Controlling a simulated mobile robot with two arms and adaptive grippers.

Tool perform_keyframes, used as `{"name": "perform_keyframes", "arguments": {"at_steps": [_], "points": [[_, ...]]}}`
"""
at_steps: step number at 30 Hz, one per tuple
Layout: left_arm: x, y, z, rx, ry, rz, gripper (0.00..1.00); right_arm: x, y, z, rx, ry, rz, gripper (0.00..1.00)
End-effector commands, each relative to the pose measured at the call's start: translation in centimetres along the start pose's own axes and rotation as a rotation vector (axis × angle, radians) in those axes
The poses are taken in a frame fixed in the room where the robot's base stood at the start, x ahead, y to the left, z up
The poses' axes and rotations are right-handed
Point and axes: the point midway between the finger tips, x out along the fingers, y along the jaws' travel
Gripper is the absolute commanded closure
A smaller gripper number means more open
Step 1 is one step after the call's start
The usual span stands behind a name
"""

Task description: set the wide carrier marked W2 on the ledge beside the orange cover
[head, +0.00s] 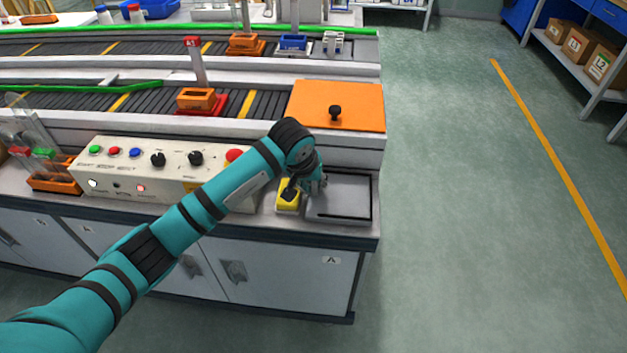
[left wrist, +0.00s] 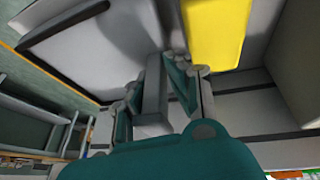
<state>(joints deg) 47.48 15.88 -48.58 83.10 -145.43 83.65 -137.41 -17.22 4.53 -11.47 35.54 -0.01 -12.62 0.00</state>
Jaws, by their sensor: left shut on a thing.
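The orange cover (head: 312,100), with a black knob on top, lies at the right end of the bench. My left gripper (head: 317,186) is low over the bench front, beside a grey tray-like surface (head: 348,190) in front of the cover. In the left wrist view its fingers (left wrist: 160,95) are closed on a narrow grey piece (left wrist: 152,100); the rest of that piece is hard to make out. I cannot read a W2 mark on anything. A yellow block (head: 288,202) stands just left of the gripper and also shows in the left wrist view (left wrist: 215,30). My right gripper is not in view.
A control box (head: 125,172) with buttons and knobs stands left of the gripper. Orange (head: 196,98), blue (head: 292,44) and white (head: 333,42) carriers stand on the belts behind. An orange bin (head: 55,180) is far left.

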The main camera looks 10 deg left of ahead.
Motion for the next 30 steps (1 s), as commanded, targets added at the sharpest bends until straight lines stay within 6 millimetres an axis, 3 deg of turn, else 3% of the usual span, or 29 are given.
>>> {"name": "perform_keyframes", "arguments": {"at_steps": [27,28,30], "points": [[0.78,-0.03,0.22,-0.001,0.005,0.004,1.00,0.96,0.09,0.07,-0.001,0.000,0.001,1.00],[0.67,0.00,0.17,-0.001,0.005,0.004,0.80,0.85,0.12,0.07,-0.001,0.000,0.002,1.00],[0.67,-0.01,0.19,-0.001,0.004,0.004,0.71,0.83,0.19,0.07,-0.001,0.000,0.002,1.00]]}}
